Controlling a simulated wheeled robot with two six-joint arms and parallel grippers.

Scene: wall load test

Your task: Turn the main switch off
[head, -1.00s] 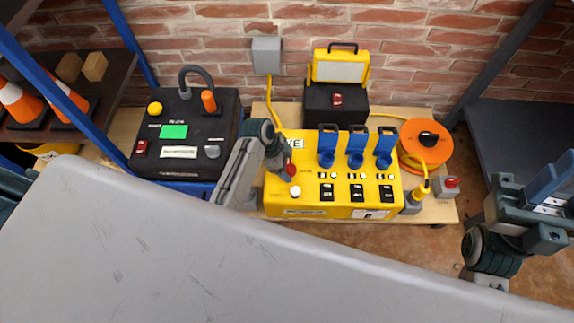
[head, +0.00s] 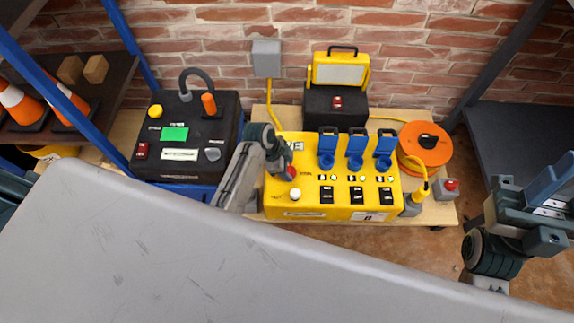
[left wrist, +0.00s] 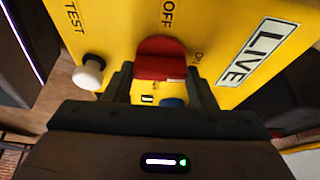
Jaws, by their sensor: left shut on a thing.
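The main switch is a red handle (left wrist: 161,60) on the yellow distribution box (head: 330,212). In the left wrist view, OFF is printed beyond the handle and a partly covered label sits to its right. My left gripper (left wrist: 160,84) is shut on the red handle, its fingers on either side. In the head view my left gripper (head: 286,166) hides much of the handle (head: 292,174). A white TEST button (left wrist: 88,73) is beside the switch, and a LIVE sign (left wrist: 257,52) is on the box. My right gripper (head: 528,215) is at the right edge, away from the box; its jaws are unclear.
Blue-covered sockets (head: 355,150) and black breakers line the box. A black unit (head: 187,135) stands to its left, a work lamp (head: 341,68) behind, an orange cable reel (head: 424,150) to its right. A red-buttoned grey box (head: 446,191) sits at the bench's right end.

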